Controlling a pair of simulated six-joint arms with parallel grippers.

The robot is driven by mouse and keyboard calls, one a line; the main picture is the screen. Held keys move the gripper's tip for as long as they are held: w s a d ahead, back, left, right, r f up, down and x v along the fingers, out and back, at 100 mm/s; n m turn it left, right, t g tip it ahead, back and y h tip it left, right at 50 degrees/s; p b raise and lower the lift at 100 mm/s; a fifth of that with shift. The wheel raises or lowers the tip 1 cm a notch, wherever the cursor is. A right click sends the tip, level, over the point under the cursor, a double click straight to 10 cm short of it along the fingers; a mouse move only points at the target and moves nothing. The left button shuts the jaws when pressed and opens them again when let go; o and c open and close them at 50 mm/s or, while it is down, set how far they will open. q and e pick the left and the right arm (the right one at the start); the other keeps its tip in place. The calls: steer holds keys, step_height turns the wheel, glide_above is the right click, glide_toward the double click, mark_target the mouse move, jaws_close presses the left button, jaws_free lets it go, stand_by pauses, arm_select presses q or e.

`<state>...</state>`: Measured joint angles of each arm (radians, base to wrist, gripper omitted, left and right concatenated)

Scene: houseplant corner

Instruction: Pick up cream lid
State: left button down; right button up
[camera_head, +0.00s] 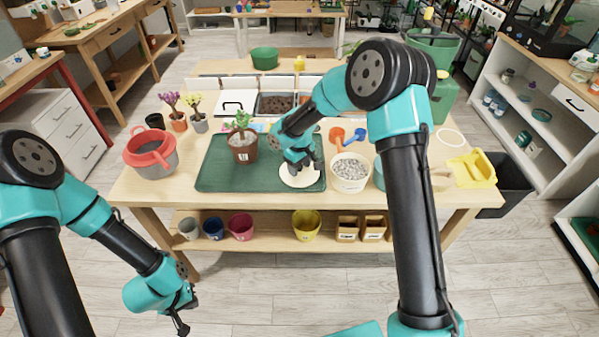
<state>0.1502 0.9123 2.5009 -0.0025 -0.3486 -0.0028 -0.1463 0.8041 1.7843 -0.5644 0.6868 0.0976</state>
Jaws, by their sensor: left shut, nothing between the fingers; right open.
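A round cream disc, which looks like the cream lid (301,181), lies near the front right corner of the green tray (215,183). My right gripper (300,168) is directly over the lid, pointing down and open. Its fingers partly hide the lid, and I cannot tell whether they touch it. My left gripper (182,326) hangs low in front of the table at the lower left, shut and empty, far from the lid.
A white tub of gravel (349,185) stands close right of the lid. A potted plant (242,150) stands on the tray. A grey bucket with a red rim (152,165) is at left. A yellow dustpan (472,170) lies at right.

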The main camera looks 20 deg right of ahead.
steer(key=shift+c, duration=0.4)
steer(key=c, duration=0.9)
steer(key=shift+r, duration=0.1)
steer(key=shift+c, duration=0.2)
steer(key=shift+r, duration=1.5)
steer(key=shift+s+a+r, duration=0.1)
steer(key=shift+s+r, duration=0.15)
steer(key=s+a+r, duration=0.1)
steer(key=s+a, duration=0.3)
steer(key=s, duration=1.1)
steer(key=shift+r, duration=0.15)
steer(key=shift+w+a, duration=0.1)
